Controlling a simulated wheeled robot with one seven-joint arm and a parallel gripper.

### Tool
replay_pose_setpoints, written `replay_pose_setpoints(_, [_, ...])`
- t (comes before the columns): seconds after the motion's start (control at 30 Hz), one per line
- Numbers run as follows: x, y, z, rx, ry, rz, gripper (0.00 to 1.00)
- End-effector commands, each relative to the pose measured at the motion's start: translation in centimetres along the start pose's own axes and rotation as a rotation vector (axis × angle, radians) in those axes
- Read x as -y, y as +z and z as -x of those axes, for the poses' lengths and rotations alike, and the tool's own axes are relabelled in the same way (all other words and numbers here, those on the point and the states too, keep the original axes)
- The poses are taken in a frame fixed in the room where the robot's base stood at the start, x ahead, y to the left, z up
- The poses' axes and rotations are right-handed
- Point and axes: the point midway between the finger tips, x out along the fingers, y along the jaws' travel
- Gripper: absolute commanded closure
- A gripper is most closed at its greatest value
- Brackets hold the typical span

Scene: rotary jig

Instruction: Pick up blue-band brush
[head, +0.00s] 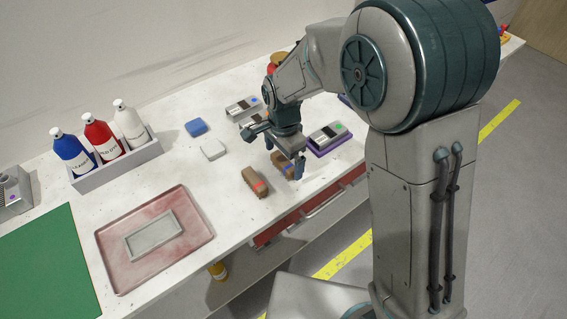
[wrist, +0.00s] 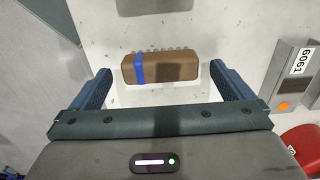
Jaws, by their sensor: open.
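The blue-band brush shows in the wrist view (wrist: 172,67) as a brown block with bristles along one long side and a blue band left of its middle. It lies on the white bench between the fingertips of my open gripper (wrist: 160,85), with a gap on both sides. In the head view the brush (head: 279,169) is partly hidden behind my gripper (head: 290,165), which is low over the bench near its front edge. A second brown brush (head: 255,183) with a red-orange band lies to the left of my gripper.
A grey device on a purple base (head: 327,148) stands close to the right of my gripper. Blue and white blocks (head: 213,149) lie to the left. A pink tray (head: 190,202) and a bottle rack (head: 110,165) stand further left. The bench's front edge is close by.

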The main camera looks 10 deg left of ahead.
Motion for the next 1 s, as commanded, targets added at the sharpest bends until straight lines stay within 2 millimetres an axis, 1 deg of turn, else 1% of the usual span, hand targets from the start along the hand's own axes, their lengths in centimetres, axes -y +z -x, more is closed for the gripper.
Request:
replay_pose_setpoints(0.03, [0.0, 0.0, -0.8, 0.001, 0.004, 0.0, 0.0])
replay_pose_setpoints(0.1, [0.0, 0.0, -1.6, 0.001, 0.003, 0.0, 0.0])
replay_pose_setpoints(0.2, [0.0, 0.0, -2.2, 0.001, 0.002, 0.0, 0.0])
replay_pose_setpoints(0.43, [0.0, 0.0, -2.3, 0.0, 0.0, 0.0, 0.0])
replay_pose_setpoints(0.47, [0.0, 0.0, -2.3, 0.0, 0.0, 0.0, 0.08])
replay_pose_setpoints(0.5, [0.0, 0.0, -2.3, 0.0, 0.0, 0.0, 0.19])
replay_pose_setpoints(0.57, [0.0, 0.0, -2.3, 0.0, 0.0, 0.0, 0.36])
replay_pose_setpoints(0.6, [0.0, 0.0, -2.3, 0.0, 0.0, 0.0, 0.47])
replay_pose_setpoints(0.87, [0.0, 0.0, -2.2, 0.0, -0.001, 0.0, 0.47])
replay_pose_setpoints(1.0, [0.1, 0.0, -1.8, 0.0, -0.003, 0.0, 0.47])
